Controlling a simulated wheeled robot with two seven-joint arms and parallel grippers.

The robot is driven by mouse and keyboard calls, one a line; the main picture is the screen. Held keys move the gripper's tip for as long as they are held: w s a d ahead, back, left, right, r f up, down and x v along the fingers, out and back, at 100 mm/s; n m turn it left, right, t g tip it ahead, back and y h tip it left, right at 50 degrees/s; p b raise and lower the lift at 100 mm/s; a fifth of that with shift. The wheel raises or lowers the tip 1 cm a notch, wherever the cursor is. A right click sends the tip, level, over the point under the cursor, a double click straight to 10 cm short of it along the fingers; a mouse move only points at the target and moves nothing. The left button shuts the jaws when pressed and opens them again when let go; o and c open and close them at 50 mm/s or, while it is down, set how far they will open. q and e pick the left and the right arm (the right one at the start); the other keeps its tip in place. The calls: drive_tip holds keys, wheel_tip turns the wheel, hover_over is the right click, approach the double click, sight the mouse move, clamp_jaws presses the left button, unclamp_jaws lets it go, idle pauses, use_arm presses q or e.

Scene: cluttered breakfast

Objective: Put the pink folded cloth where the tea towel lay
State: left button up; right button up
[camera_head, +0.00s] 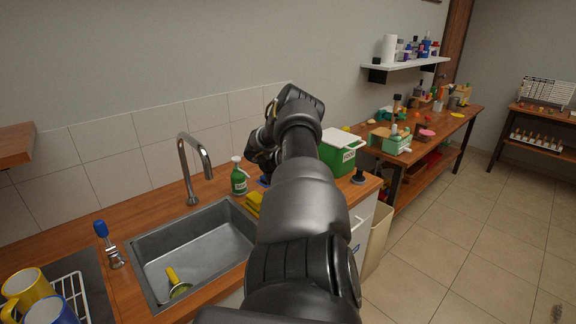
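I cannot make out a pink folded cloth or a tea towel near the sink. A small flat pink thing (427,132) lies on the far workbench, too small to identify. No other gripper shows.
Mugs (28,290) stand at the lower left. The arm hides part of the counter.

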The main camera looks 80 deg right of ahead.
drive_tip(key=shift+d+f, duration=0.1)
drive_tip(key=shift+f, duration=0.2)
drive_tip(key=shift+f, duration=0.1)
drive_tip(key=o, duration=1)
drive_tip(key=b+v, duration=0.2)
drive_tip(key=v, duration=0.9)
drive_tip(key=shift+s, duration=0.15)
drive_tip(key=shift+w+r, duration=0.2)
drive_tip(key=shift+r, duration=0.45)
